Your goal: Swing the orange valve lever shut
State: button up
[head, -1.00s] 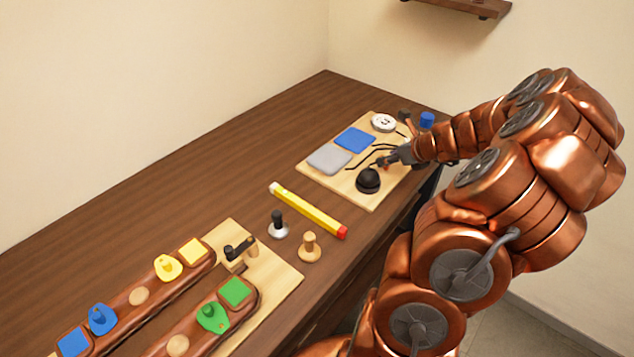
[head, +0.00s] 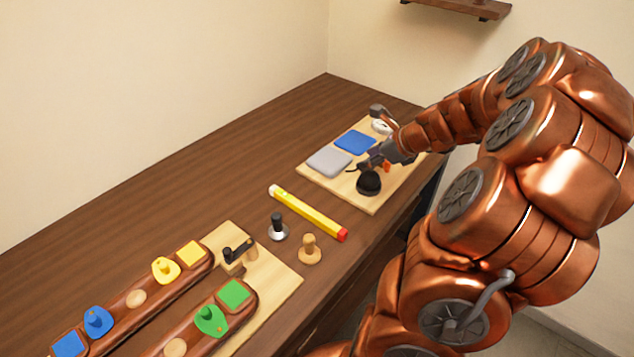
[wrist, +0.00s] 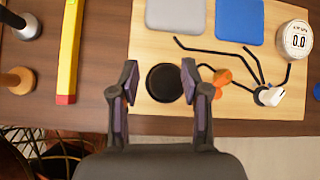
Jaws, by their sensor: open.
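The orange lever (wrist: 222,77) shows in the wrist view as small orange parts right beside the outer side of my right finger; that finger partly hides it. A bit of the orange lever (head: 387,167) also shows in the head view, mostly covered by my gripper. My gripper (wrist: 159,72) is open and empty, its fingers either side of a black round dome (wrist: 165,83) as seen from above. In the head view my gripper (head: 370,163) is over the right part of the wooden board (head: 338,186). I cannot tell whether it touches the lever.
The board also carries a grey pad (head: 329,161), a blue pad (head: 355,142), a white round gauge (wrist: 296,40) and black line-like strips. A yellow bar (head: 308,212) with a red end lies left of the board. Bare table stretches behind it.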

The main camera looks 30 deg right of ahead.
jog(key=a+r+n+g+y, duration=0.1)
jog(key=a+n+g+y, duration=0.1)
jog(key=a+n, duration=0.7)
jog(key=shift+s+a+n+g+b, duration=0.3)
jog(key=shift+s+a+g, duration=0.15)
jog(key=shift+a, duration=3.3)
jog(key=shift+r, duration=0.1)
